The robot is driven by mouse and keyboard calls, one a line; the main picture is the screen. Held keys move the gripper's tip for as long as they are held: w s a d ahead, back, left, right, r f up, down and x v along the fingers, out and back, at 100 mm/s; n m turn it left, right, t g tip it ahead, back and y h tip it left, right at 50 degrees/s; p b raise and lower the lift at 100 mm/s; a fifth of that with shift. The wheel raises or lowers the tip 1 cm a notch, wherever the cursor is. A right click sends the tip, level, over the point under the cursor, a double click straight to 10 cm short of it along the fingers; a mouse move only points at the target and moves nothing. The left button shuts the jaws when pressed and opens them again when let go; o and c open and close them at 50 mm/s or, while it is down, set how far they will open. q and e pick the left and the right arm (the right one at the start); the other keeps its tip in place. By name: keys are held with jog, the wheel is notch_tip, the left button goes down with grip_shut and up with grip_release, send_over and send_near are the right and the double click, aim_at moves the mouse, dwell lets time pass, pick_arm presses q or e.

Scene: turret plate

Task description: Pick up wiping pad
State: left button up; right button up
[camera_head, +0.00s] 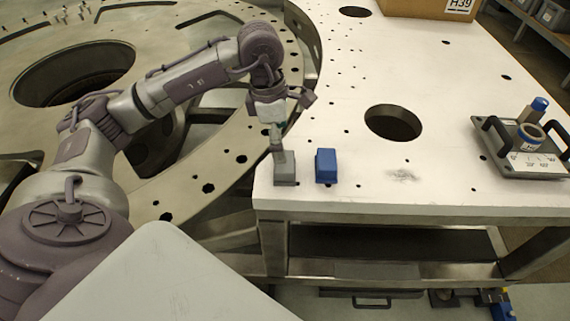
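Two small blocks sit near the front left corner of the white table (362,196). One is a grey block (285,174); the other, just right of it, is a blue block (326,166). I cannot tell for sure which one is the wiping pad. My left gripper (279,156) points down right at the top of the grey block. Its fingers are small and partly merged with the block, so I cannot tell whether they grip it. The blue block stands apart from the gripper. My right gripper is not in view.
A tray with black handles (523,148) holds a blue-capped bottle (533,110) and a round container. A cardboard box (430,8) stands at the back.

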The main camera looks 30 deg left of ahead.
aim_at(285, 167)
pick_arm(q)
jog(key=shift+d+f, duration=0.1)
jog(key=shift+f, duration=0.55)
jog(key=shift+d+f+p, duration=0.15)
jog(key=shift+f+p, duration=0.2)
jog(key=f, duration=0.1)
jog(key=f+p, duration=0.1)
jog(key=f, duration=0.1)
jog(key=shift+s+d+f, duration=0.1)
jog(key=shift+d+f, duration=0.15)
jog(key=shift+d, duration=0.05)
jog(key=shift+f, duration=0.4)
jog(key=shift+c, duration=0.2)
jog(key=c, duration=1.2)
jog(key=shift+o, duration=0.2)
jog(key=shift+r, duration=0.1)
